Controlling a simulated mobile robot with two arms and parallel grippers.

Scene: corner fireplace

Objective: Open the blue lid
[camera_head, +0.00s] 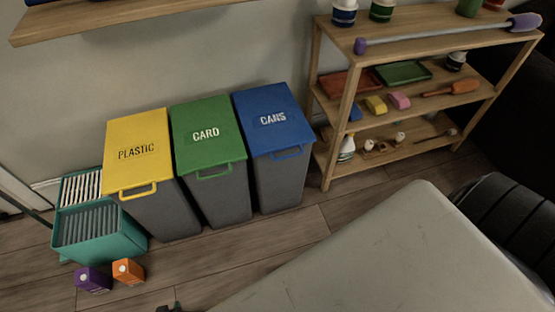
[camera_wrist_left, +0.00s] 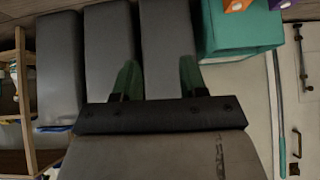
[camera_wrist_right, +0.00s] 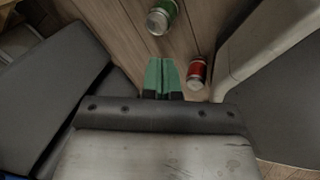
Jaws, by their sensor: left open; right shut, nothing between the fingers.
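The blue lid (camera_head: 272,120), lettered CANS, lies closed on the right-hand grey bin (camera_head: 280,182), with a blue handle loop at its front edge. In the left wrist view that bin's grey body (camera_wrist_left: 60,70) is at the left, and its lid is mostly hidden. My left gripper (camera_wrist_left: 160,77) is open and empty, its green fingers spread in front of the other two bins, apart from the blue lid. My right gripper (camera_wrist_right: 161,76) is shut and empty, its green fingers together above the floor, away from the lid.
Green CARD (camera_head: 205,125) and yellow PLASTIC (camera_head: 138,147) lids are closed beside it. A wooden shelf (camera_head: 327,170) stands to the right. A teal crate (camera_head: 105,240), purple box (camera_head: 92,280) and orange box (camera_head: 128,271) are left. A green can (camera_wrist_right: 162,16) and red can (camera_wrist_right: 197,71) are on the floor.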

